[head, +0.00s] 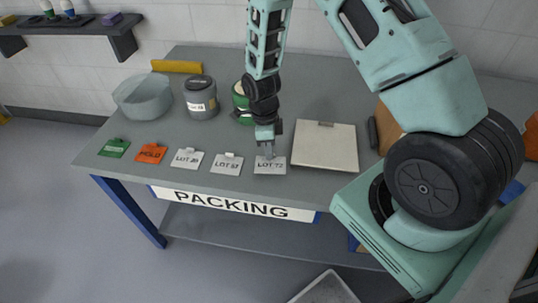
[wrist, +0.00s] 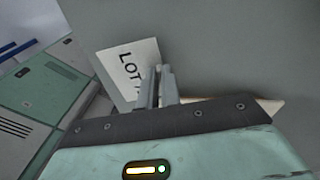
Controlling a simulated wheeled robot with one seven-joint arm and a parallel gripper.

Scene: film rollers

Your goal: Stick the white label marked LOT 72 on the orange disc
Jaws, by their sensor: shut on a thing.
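The white label marked LOT 72 (head: 270,166) is at the right end of the row of labels along the table's front edge. It also shows in the wrist view (wrist: 127,62), partly covered by the fingers. My gripper (head: 268,153) points down at its back edge and is shut on it. In the wrist view the two fingers (wrist: 161,85) are close together over the label. I cannot tell if the label is clear of the table. I cannot make out an orange disc; an orange thing (head: 533,138) shows only partly at the right edge.
Left of it lie the LOT 57 (head: 227,164), LOT 26 (head: 187,159), orange HOLD (head: 151,153) and green (head: 114,148) labels. A pale square board (head: 325,146) lies close right. Behind stand a bowl (head: 143,97), a grey jar (head: 201,98) and a green container (head: 240,101).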

